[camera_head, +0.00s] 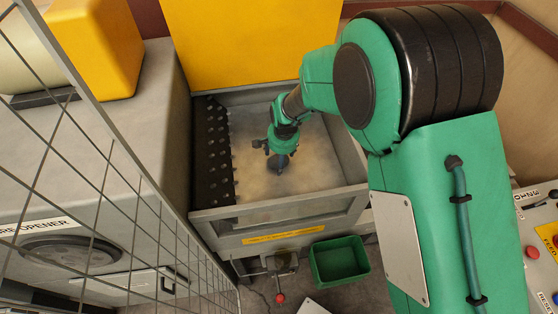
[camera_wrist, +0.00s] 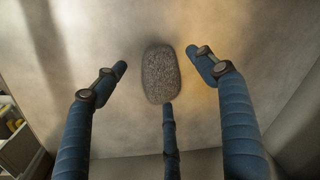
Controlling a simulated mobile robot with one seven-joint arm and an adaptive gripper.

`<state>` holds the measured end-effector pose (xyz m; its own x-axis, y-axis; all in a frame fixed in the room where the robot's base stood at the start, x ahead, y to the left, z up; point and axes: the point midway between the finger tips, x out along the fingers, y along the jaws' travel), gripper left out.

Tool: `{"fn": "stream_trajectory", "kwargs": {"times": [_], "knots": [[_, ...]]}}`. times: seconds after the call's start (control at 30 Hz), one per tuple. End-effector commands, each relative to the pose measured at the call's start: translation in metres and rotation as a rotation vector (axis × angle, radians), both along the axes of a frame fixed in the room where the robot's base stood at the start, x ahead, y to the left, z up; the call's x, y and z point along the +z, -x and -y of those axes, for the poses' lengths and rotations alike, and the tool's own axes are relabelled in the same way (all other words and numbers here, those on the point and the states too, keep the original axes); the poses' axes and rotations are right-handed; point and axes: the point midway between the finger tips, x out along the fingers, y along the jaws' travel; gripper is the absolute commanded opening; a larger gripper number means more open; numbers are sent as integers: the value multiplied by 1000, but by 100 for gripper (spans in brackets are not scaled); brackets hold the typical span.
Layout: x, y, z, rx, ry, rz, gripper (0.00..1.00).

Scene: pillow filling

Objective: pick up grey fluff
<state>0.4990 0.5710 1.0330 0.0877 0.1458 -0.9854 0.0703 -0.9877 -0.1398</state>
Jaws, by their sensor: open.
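The grey fluff (camera_wrist: 160,76) is an oval, speckled grey clump lying on the pale floor of the bin, in the middle of the wrist view. My gripper (camera_wrist: 163,84) has blue padded fingers spread wide, one on the left, one on the right and one below the fluff. The fingers are apart from each other and nothing is held between them. In the head view my gripper (camera_head: 281,161) hangs down inside the bin (camera_head: 205,214), low over its floor. The fluff is not clear to see there, as my gripper covers that spot.
A black perforated strip (camera_head: 212,150) runs along the bin's left side, and a yellow panel (camera_head: 245,40) stands behind it. A wire mesh (camera_head: 70,150) and a grey machine (camera_head: 60,215) are at the left. A green crate (camera_head: 365,268) sits below the bin's front.

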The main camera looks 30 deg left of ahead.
Motion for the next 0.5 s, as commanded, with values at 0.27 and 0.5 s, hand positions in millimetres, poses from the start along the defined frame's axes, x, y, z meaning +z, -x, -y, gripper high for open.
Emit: {"fn": "stream_trajectory", "kwargs": {"times": [0.27,0.5], "knots": [[0,0,0,0,0,0,71],[0,0,0,0,0,0,71]]}}
